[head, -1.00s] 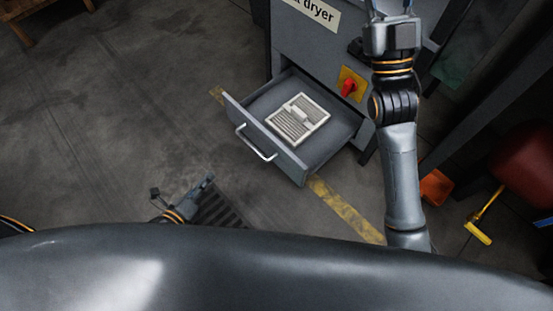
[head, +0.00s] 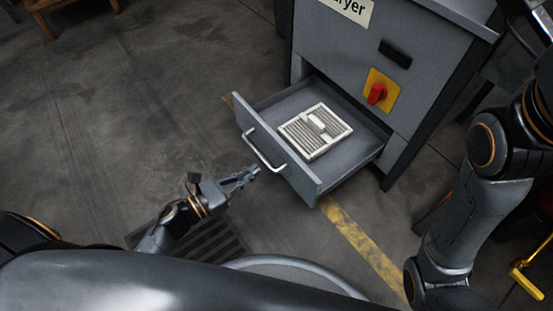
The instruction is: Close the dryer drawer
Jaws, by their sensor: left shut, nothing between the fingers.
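The dryer drawer (head: 308,184) is pulled out from the grey dryer cabinet (head: 350,52). A silver bar handle (head: 264,150) is on its front. A pale slatted filter-like panel (head: 303,137) lies flat inside the drawer. My left gripper (head: 252,174) is shut and empty, just in front of the drawer front and a little below the handle; I cannot tell whether it touches. My right arm (head: 480,210) comes down the right side, and its gripper is out of the picture.
A red rotary switch (head: 377,93) on a yellow plate is on the cabinet above the drawer. A yellow floor line (head: 362,244) runs beside the drawer. A floor grate (head: 205,238) lies below my left arm.

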